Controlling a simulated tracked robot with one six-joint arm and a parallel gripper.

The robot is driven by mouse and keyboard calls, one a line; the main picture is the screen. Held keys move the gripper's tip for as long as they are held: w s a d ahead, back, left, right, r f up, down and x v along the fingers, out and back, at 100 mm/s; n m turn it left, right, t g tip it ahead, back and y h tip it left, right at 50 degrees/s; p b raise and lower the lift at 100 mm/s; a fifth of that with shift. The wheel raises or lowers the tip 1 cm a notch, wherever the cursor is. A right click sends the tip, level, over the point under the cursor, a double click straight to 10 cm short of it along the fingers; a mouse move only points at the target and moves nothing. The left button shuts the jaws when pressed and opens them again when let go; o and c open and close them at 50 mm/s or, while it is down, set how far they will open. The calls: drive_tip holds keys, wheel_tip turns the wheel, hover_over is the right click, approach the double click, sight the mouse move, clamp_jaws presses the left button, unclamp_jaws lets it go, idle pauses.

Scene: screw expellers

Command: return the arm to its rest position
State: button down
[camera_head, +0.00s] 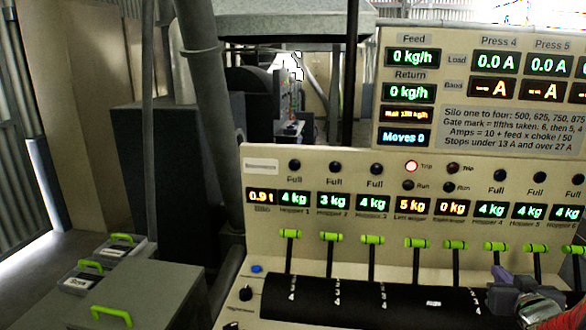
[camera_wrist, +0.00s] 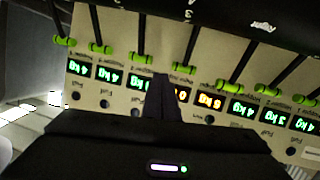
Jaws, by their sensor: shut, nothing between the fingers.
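My gripper (camera_head: 502,276) is at the lower right of the head view, in front of the lever panel (camera_head: 262,178). Part of my arm runs off the bottom right corner. In the wrist view my gripper's dark fingers (camera_wrist: 162,82) are together and hold nothing. They point at the row of green-handled levers, with the hopper displays behind them. I cannot tell whether the fingertips touch the panel. Near my gripper in the head view is a green lever handle (camera_head: 494,247).
An upper display board (camera_head: 400,137) reads feed 0 kg/h and Moves 0. A grey cabinet (camera_head: 150,290) with green handles stands at the lower left. A thick pipe (camera_head: 207,100) rises left of the panel. Open floor shows at far left.

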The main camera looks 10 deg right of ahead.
drive_tip(key=s+d+f+m+g+h, duration=0.1)
drive_tip(key=s+d+f+m+g, duration=0.1)
drive_tip(key=s+f+g, duration=0.35)
drive_tip(key=s+a+f+g, duration=0.1)
drive_tip(key=s+a+g, duration=0.25)
drive_tip(key=a, duration=0.45)
drive_tip(key=s+a+r+n+y, duration=0.2)
drive_tip(key=a, duration=0.9)
drive_tip(key=s+a+r+n+y, duration=0.1)
drive_tip(key=s+a+n+y, duration=0.1)
drive_tip(key=a, duration=1)
drive_tip(key=s+a+r+n+t+y, duration=0.1)
drive_tip(key=s+a+r+n+y, duration=0.1)
drive_tip(key=a, duration=0.9)
drive_tip(key=shift+a+r+y, duration=0.3)
drive_tip(key=shift+r+y, duration=0.05)
drive_tip(key=shift+y, duration=0.35)
drive_tip(key=c, duration=2.5)
unclamp_jaws()
drive_tip(key=shift+c, duration=0.2)
